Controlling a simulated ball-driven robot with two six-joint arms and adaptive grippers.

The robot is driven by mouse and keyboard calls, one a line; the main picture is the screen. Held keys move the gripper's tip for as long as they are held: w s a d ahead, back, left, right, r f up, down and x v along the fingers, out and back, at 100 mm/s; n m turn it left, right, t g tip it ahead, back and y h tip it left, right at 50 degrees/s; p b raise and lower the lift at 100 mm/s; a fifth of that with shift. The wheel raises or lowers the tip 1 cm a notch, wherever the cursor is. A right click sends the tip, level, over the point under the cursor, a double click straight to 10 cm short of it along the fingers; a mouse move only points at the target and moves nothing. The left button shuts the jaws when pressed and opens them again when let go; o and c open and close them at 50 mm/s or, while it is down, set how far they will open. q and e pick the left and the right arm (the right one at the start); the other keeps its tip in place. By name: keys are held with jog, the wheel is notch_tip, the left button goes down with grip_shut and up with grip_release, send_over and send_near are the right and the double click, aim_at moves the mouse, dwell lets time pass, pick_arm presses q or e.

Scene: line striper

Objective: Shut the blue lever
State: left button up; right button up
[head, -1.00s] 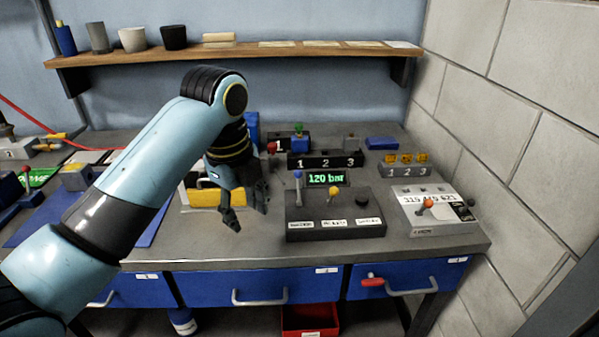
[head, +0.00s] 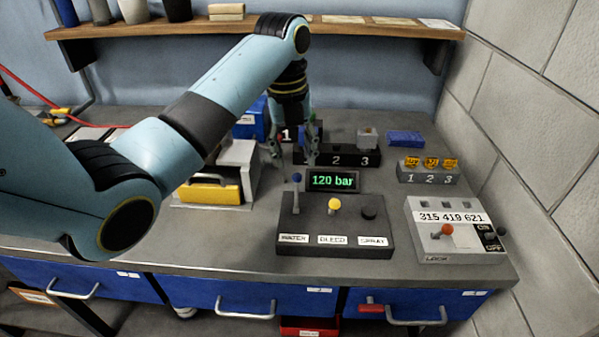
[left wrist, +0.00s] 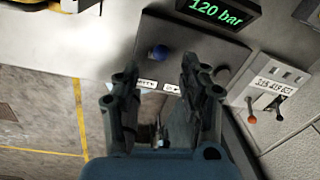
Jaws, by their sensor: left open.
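The blue lever (head: 296,190) stands upright at the left end of the dark control box (head: 325,244), above the label WATER. In the left wrist view its blue knob (left wrist: 160,52) shows just beyond my fingers. My left gripper (head: 292,155) is open and empty, above and behind the lever in the head view. In the left wrist view my gripper (left wrist: 158,85) has its two fingers apart, with the knob ahead between their lines. I cannot tell the exact gap to the lever. My right gripper is not in view.
A yellow knob (head: 334,205) and a black knob (head: 370,212) share the box. The 120 bar display (head: 333,181) stands behind it.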

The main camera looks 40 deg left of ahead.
aim_at(297, 177)
pick_arm(q)
notch_tip(297, 177, down, 4)
jog(key=shift+w+d+r, duration=0.1)
jog(key=shift+r, duration=0.1)
notch_tip(297, 177, down, 3)
jog(key=shift+w+f, duration=0.1)
jog(key=shift+w, duration=0.05)
jog(key=shift+c, duration=0.3)
jog(key=c, duration=0.4)
grip_shut()
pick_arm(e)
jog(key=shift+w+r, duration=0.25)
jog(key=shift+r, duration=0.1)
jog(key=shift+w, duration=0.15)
